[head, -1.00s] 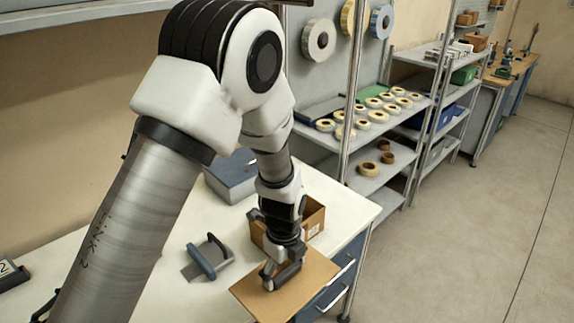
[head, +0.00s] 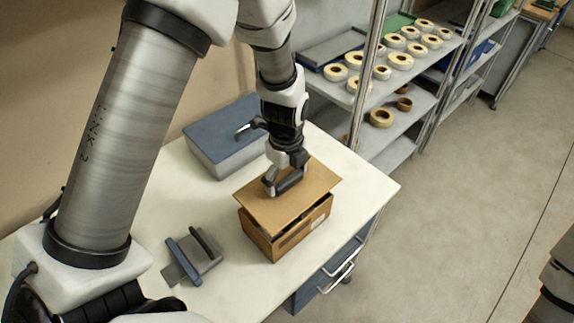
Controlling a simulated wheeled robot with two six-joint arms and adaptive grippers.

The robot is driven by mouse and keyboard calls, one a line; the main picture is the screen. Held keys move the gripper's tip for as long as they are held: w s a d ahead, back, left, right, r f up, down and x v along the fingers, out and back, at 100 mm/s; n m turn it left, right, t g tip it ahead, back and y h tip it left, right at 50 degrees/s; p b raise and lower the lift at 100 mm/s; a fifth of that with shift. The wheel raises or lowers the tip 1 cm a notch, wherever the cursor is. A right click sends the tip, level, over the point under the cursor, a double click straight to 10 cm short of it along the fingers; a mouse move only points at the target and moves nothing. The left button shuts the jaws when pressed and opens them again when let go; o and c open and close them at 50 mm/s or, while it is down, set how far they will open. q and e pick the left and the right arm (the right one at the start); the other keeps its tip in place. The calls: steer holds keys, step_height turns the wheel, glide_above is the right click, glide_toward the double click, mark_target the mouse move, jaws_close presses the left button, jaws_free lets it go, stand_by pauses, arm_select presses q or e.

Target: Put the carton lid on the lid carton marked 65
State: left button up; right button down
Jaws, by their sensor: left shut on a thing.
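The carton lid (head: 309,187) is a flat brown board in the head view. My left gripper (head: 271,187) is shut on it from above, near its middle. The lid carton (head: 283,243) is an open brown box standing on the white table, right below the lid. The lid covers most of the carton's opening and sits slightly askew, with a dark gap showing at the carton's front side. A pale label shows on the carton's side, but its number is too small to read. Part of my right arm shows at the lower right edge; its gripper is out of view.
A grey-blue box (head: 219,150) stands behind the carton on the table (head: 150,225). A grey and blue tool (head: 196,256) lies left of the carton. Shelves with several tape reels (head: 400,61) stand to the right. The front of the table is clear.

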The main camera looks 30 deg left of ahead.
mark_target(286, 192)
arm_select(q)
steer(key=shift+s+d+f+b, duration=0.1)
steer(key=shift+s+f+b, duration=0.15)
steer(key=shift+f+b, duration=0.25)
steer(key=shift+s+f+b, duration=0.2)
steer(key=shift+f+b, duration=0.1)
steer(key=shift+f, duration=0.35)
steer(key=f, duration=0.1)
steer(key=w+f+b, duration=0.1)
steer(key=a+f+b, duration=0.1)
steer(key=shift+w+f, duration=0.35)
steer(key=shift+f, duration=0.05)
steer(key=shift+s+d+f, duration=0.1)
steer(key=shift+d+f, duration=0.05)
steer(key=shift+s+d+b, duration=0.2)
steer(key=shift+s+b, duration=0.1)
steer(key=shift+s, duration=0.05)
steer(key=shift+w+a, duration=0.1)
steer(key=shift+w, duration=0.05)
steer(key=o, duration=0.9)
steer(key=shift+w+f, duration=0.1)
steer(key=shift+r, duration=0.2)
